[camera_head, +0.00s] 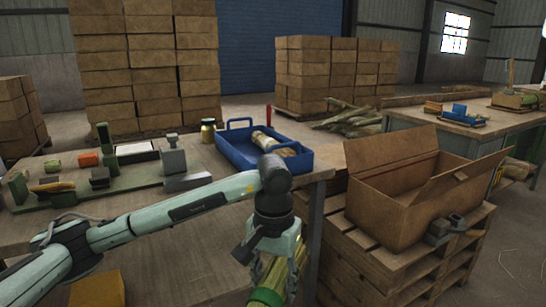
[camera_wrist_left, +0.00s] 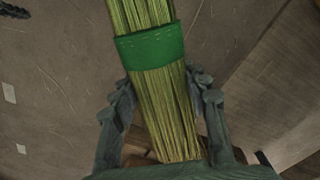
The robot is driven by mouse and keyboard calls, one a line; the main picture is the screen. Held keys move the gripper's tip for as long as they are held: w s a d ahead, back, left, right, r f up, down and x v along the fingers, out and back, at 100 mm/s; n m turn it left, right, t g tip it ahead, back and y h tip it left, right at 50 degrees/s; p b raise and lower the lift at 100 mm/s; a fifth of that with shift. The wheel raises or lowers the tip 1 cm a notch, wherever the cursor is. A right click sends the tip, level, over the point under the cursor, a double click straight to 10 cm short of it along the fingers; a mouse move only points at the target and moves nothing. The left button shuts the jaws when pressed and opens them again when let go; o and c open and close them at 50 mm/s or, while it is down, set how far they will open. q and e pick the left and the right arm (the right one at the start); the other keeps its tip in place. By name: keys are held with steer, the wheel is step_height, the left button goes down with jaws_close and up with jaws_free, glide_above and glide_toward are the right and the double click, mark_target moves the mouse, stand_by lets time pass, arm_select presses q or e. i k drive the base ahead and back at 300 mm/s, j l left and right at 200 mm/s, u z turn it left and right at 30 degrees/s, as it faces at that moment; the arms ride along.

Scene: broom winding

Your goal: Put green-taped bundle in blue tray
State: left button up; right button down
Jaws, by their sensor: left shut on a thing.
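The green-taped bundle (camera_wrist_left: 165,110) of yellow-green straw stands between the fingers of my left gripper (camera_wrist_left: 165,105) in the left wrist view, with its green band just beyond the fingertips. In the head view my left gripper (camera_head: 277,262) points down, shut on the bundle (camera_head: 268,278), in front of the table's right front edge. The bundle's lower end is cut off by the picture's bottom edge. The blue tray (camera_head: 238,157) sits on the table behind the gripper. It holds a straw bundle (camera_head: 267,142) with a pale band. My right gripper is not in view.
An open cardboard box (camera_head: 400,205) stands on a wooden pallet (camera_head: 385,270) right of the gripper. A green board (camera_head: 130,184) with tools and blocks lies on the table at left. A jar (camera_head: 208,130) stands left of the tray. A yellow block (camera_head: 97,289) is at front left.

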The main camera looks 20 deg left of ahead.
mark_target(251, 159)
steer(key=i+l, duration=0.45)
steer(key=l, duration=0.15)
steer(key=i+l, duration=0.45)
steer(key=l, duration=0.15)
